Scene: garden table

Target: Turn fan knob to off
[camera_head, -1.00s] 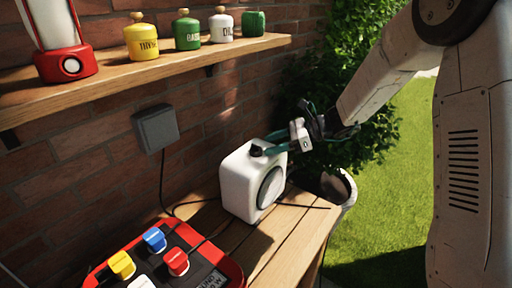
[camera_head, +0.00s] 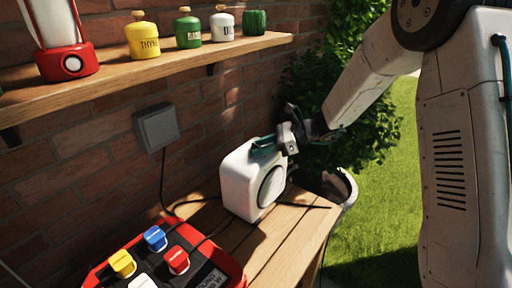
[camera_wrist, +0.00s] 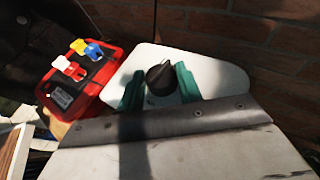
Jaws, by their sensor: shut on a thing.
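The white fan (camera_head: 238,185) is a boxy unit standing upright on the wooden bench, with a round grille on its right-hand face. Its black round knob (camera_wrist: 160,77) is on the top face, with a pale pointer mark towards its upper edge in the wrist view. My gripper (camera_head: 263,146) reaches in from the right over the fan top. Its teal fingers (camera_wrist: 158,86) stand on either side of the knob and are shut on it. In the head view the fingers hide the knob.
A red box with coloured switches (camera_head: 205,262) is at the front left of the bench (camera_head: 290,235). A shelf (camera_head: 130,88) above carries a red lantern (camera_head: 66,62) and several jars. A grey wall box (camera_head: 157,128) with a cable is on the brick wall.

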